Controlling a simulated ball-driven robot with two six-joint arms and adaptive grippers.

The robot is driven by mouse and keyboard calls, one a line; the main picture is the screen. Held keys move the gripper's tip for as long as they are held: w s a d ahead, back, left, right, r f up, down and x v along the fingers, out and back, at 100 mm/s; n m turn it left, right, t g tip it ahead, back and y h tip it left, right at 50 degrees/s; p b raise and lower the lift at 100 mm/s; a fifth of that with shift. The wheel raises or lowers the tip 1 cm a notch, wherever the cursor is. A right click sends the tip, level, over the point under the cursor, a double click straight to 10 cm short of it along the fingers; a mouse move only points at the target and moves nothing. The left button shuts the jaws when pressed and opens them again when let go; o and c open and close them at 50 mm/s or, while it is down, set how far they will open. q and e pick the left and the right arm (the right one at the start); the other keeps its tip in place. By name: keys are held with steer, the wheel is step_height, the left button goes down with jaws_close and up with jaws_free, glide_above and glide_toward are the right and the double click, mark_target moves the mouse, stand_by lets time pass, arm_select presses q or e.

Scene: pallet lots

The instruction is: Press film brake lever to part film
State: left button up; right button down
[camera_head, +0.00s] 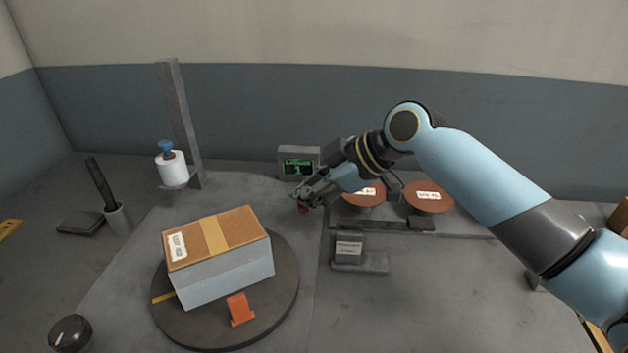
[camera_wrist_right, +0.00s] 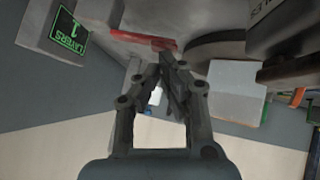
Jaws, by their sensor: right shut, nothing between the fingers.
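A red lever (camera_head: 303,208) shows as a small patch just below my right gripper's fingertips. It also shows in the right wrist view as a red bar (camera_wrist_right: 145,40), just beyond the fingertips; I cannot tell whether they touch it. My right gripper (camera_head: 306,196) is shut and empty, near the display. Its closed fingers also show in the right wrist view (camera_wrist_right: 167,58). The white film roll (camera_head: 173,170) with a blue knob stands on a bracket by a grey post (camera_head: 180,120). My left gripper is not in view.
A grey box with a tan top (camera_head: 225,280) and an orange clip (camera_head: 240,309) sit on the round turntable (camera_head: 285,290). The display (camera_head: 299,163) reads LAYERS 1. A black knob (camera_head: 70,333) is front left.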

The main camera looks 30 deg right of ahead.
steer(key=shift+r+p, duration=0.35)
steer(key=shift+r, duration=0.15)
step_height(320, 180, up, 3)
steer(key=p, duration=0.2)
steer(key=shift+r+p, duration=0.1)
steer(key=shift+p, duration=0.25)
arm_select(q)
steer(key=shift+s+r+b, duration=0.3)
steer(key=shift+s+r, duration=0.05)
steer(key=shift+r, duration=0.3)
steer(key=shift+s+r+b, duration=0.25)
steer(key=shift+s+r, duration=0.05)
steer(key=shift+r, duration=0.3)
arm_select(e)
steer(key=w+d+v, duration=0.1)
steer(key=v, duration=0.8)
steer(key=shift+s+r, duration=0.25)
steer(key=shift+r, duration=0.1)
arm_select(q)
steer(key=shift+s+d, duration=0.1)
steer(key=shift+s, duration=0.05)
arm_select(e)
steer(key=shift+d, duration=0.1)
